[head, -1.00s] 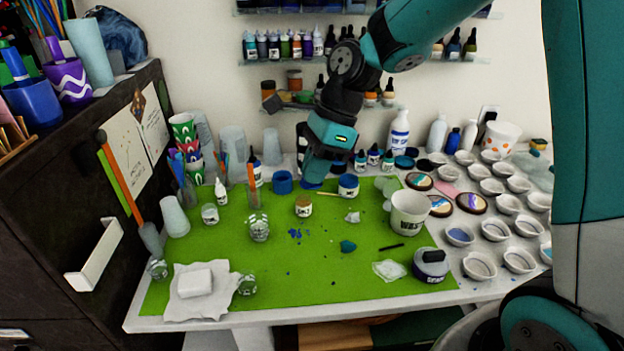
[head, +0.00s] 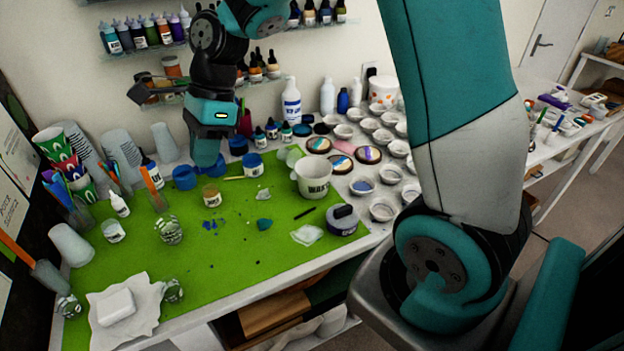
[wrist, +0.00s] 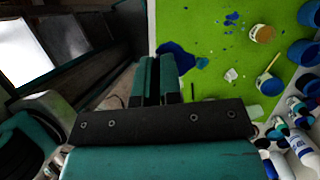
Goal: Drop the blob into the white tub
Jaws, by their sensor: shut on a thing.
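My gripper (wrist: 157,85) is shut, and a dark blue blob (wrist: 177,56) shows at its fingertips in the wrist view. In the head view my gripper (head: 207,160) hangs over the back of the green mat, and the blob is hard to make out there. A white tub with dark lettering (head: 312,180) stands upright at the mat's right side, to the right of my gripper and apart from it. I cannot pick out the tub in the wrist view.
The green mat (head: 190,265) holds a teal blob (head: 264,224), blue bits (head: 210,225), a small jar (head: 212,195) and a dark-lidded jar (head: 342,220). Several small white bowls (head: 383,210) stand right of the tub. A white cup with orange dots (head: 384,92) stands behind.

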